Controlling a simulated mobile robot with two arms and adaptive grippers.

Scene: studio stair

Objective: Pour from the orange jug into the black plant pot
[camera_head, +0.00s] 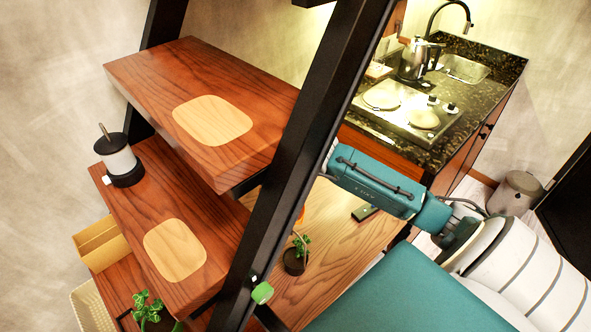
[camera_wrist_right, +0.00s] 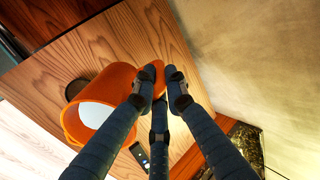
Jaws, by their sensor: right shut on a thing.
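The orange jug (camera_wrist_right: 112,88) fills the left of the right wrist view, lying tilted in that picture, its pale inside showing. My right gripper (camera_wrist_right: 163,82) is shut on its orange handle. In the head view only a sliver of the jug (camera_head: 300,214) shows beside the black beam; the beam hides the gripper. A black plant pot (camera_head: 295,262) with a green plant stands on the light wooden table below the jug. A dark round shape (camera_wrist_right: 75,89), partly hidden behind the jug, may be this pot. My left gripper is out of view.
A thick black slanted beam (camera_head: 290,170) crosses before the table (camera_head: 335,240). Wooden stair treads (camera_head: 215,165) rise at left, one with a black-and-white canister (camera_head: 120,160). A dark phone-like object (camera_head: 365,212) lies on the table. Another plant (camera_head: 150,308) is at lower left.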

